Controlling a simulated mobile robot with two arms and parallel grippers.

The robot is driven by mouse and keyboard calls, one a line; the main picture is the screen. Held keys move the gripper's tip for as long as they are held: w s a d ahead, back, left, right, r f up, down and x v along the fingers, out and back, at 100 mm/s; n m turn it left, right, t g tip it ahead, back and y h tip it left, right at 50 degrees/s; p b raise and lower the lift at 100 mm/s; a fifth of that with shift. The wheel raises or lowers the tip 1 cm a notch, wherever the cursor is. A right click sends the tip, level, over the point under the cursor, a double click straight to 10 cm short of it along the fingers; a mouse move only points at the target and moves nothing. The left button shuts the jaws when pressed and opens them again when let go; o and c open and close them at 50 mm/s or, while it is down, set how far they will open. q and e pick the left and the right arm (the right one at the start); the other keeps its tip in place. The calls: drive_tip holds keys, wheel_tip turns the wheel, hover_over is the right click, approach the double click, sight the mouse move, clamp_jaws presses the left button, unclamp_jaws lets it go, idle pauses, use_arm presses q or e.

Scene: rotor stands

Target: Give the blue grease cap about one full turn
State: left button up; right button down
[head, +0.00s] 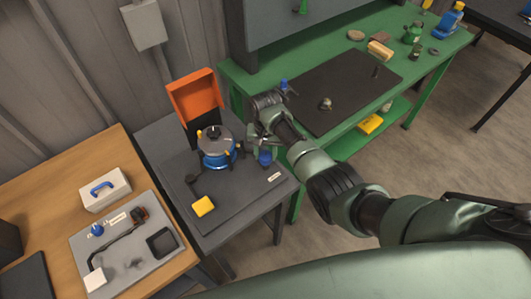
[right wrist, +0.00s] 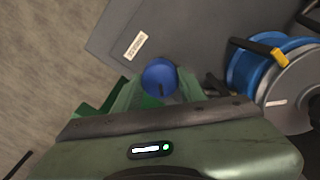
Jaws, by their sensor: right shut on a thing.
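The blue grease cap (head: 265,158) is at the right side of the dark grey stand table (head: 240,201), beside the rotor stand (head: 215,159) with its blue body and grey top. In the right wrist view the cap (right wrist: 160,75) is round, with a dark mark on its face. My right gripper (head: 263,149) reaches in from the right and is shut on the cap; its green fingers (right wrist: 157,88) lie on both sides of it. What is under the cap is hidden. My left gripper is not in view.
An orange open bin (head: 195,95) stands behind the rotor stand. A yellow block (head: 203,206) lies at the table's front. A green bench (head: 311,65) with a black mat is behind my right arm. A wooden table (head: 45,208) with a grey tray is at left.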

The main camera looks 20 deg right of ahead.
drive_tip(key=m, duration=0.5)
drive_tip(key=shift+w+r+m, duration=0.15)
drive_tip(key=shift+m, duration=0.15)
drive_tip(key=m, duration=1)
drive_tip(key=shift+m, duration=0.4)
drive_tip(key=m, duration=0.5)
drive_tip(key=shift+m, duration=0.3)
drive_tip(key=shift+r, duration=0.1)
drive_tip(key=c, duration=1.1)
unclamp_jaws()
drive_tip(key=shift+o, duration=1.4)
